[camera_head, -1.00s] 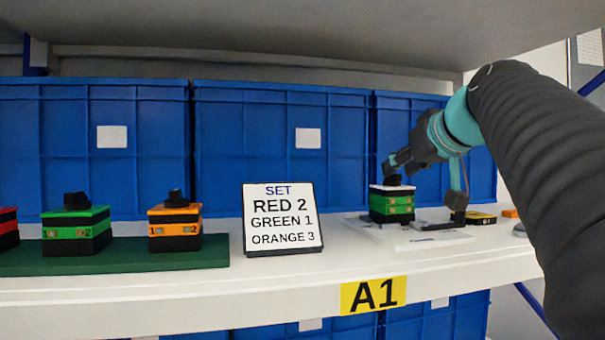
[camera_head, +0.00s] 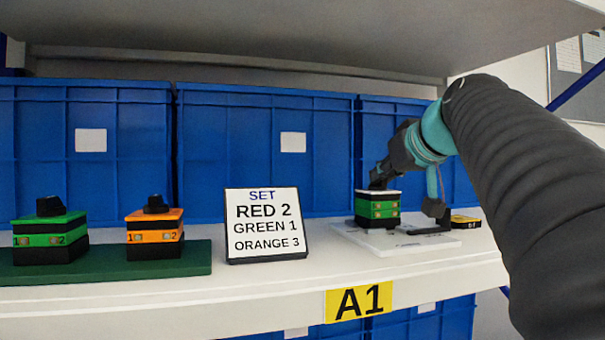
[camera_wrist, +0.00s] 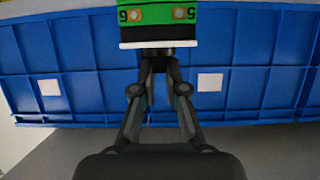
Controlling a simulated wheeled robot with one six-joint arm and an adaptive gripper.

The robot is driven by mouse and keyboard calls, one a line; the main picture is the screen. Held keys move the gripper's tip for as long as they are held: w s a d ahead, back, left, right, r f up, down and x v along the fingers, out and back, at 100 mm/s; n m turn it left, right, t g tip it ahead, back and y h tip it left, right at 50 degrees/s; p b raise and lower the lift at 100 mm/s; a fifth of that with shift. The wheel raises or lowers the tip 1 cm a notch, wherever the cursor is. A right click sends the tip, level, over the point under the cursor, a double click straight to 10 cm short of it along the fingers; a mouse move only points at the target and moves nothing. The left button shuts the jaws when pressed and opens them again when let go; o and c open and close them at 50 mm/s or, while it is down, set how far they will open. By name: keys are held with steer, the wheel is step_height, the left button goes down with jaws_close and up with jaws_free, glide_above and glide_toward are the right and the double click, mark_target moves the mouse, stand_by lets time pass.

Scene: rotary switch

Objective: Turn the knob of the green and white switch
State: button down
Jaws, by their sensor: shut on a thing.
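The green and white switch (camera_head: 378,210) stands upright on a white plate on the shelf, right of the sign. It has a green band, black parts and a white top. In the wrist view the switch (camera_wrist: 160,22) appears upside down at the top, with markings beside two small square fittings on its green face. My gripper (camera_head: 378,183) is above its white top. The wrist view shows my gripper (camera_wrist: 159,66) with both fingers closed on the black knob (camera_wrist: 156,51). The fingers hide much of the knob.
A green switch (camera_head: 48,238) and an orange switch (camera_head: 155,237) stand on a dark green base (camera_head: 195,262) at left. A sign (camera_head: 263,225) reads RED 2, GREEN 1, ORANGE 3. Blue bins (camera_head: 265,180) stand behind. A small yellow and black block (camera_head: 466,222) lies at right.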

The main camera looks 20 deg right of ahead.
steer(key=shift+a, duration=0.1)
steer(key=shift+w+a+m+g+h+p, duration=0.15)
steer(key=shift+m+h+p, duration=0.1)
steer(key=shift+m+h, duration=0.55)
steer(key=shift+s+a+m+g+h+p, duration=0.1)
steer(key=shift+a+m+g+h+p, duration=0.15)
steer(key=shift+m+h, duration=0.55)
steer(key=shift+w+a+m+g+h+p, duration=0.1)
steer(key=shift+m+h+p, duration=0.3)
steer(key=shift+h, duration=0.6)
steer(key=m+h, duration=0.1)
steer(key=m+g+h+b, duration=0.1)
steer(key=m, duration=0.1)
steer(key=m+g+h, duration=0.1)
steer(key=h, duration=0.1)
steer(key=shift+w+a, duration=0.25)
steer(key=shift+a, duration=0.1)
steer(key=shift+w+a+m+g+h, duration=0.1)
steer(key=shift+m+g+h, duration=0.5)
steer(key=shift+m+g, duration=0.3)
steer(key=shift+w+a+m+g+h, duration=0.1)
steer(key=shift+m+g+h, duration=0.5)
steer(key=shift+m+g, duration=0.25)
steer(key=shift+d+m, duration=0.1)
steer(key=shift+m, duration=0.15)
